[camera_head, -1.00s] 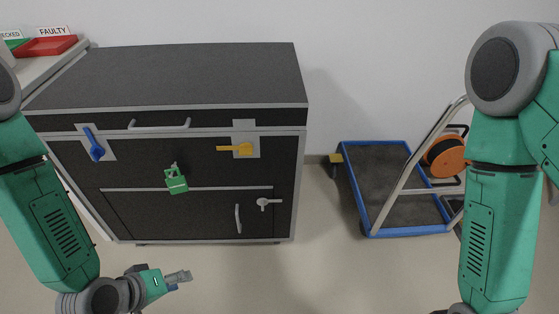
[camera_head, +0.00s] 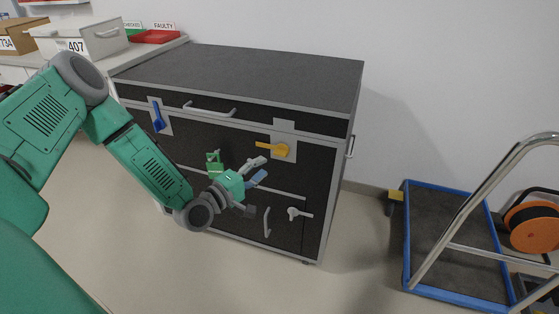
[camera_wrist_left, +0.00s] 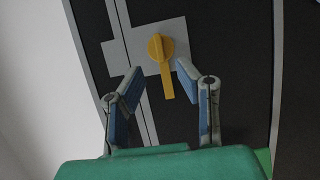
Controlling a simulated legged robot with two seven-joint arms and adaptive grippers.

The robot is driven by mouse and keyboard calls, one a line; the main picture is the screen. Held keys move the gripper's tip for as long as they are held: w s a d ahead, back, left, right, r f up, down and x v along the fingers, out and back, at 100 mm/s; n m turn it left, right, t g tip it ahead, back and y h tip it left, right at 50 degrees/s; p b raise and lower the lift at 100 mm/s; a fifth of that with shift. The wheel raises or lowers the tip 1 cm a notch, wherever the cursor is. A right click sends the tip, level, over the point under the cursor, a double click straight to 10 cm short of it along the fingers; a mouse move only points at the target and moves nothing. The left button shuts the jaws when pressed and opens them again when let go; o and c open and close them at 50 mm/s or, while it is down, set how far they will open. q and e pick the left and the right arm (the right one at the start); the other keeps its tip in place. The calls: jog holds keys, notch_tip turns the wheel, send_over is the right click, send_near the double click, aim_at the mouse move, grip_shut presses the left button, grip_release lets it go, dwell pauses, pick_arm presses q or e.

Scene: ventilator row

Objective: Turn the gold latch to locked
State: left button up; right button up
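The gold latch (camera_head: 276,149) is on a light plate on the front of the dark cabinet (camera_head: 250,75), near its upper right; its handle points left in the head view. In the left wrist view the gold latch (camera_wrist_left: 161,58) lies ahead, between the two fingers and beyond their tips. My left gripper (camera_head: 262,170) is open and empty, just below and left of the latch in the head view. The left wrist view also shows the gripper (camera_wrist_left: 157,75) with its fingers wide apart. It appears not to touch the latch. My right gripper is out of view.
A grey handle (camera_head: 299,213) is low on the right. A blue-edged trolley (camera_head: 408,235) with an orange reel (camera_head: 535,227) stands to the right. Floor is clear between.

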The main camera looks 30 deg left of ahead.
aim_at(280, 156)
pick_arm(q)
jog(key=w, duration=0.2)
jog(key=w+d, duration=0.1)
jog(key=shift+w+d+b, duration=0.2)
jog(key=shift+w+b, duration=0.15)
jog(key=w, duration=0.3)
jog(key=shift+a+f+b, duration=0.15)
jog(key=shift+a+b, duration=0.2)
jog(key=shift+a, duration=0.05)
jog(key=shift+w+d, duration=0.2)
jog(key=shift+w, duration=0.1)
jog(key=shift+d+r, duration=0.2)
jog(key=shift+d, duration=0.05)
grip_shut()
jog(key=shift+a, duration=0.1)
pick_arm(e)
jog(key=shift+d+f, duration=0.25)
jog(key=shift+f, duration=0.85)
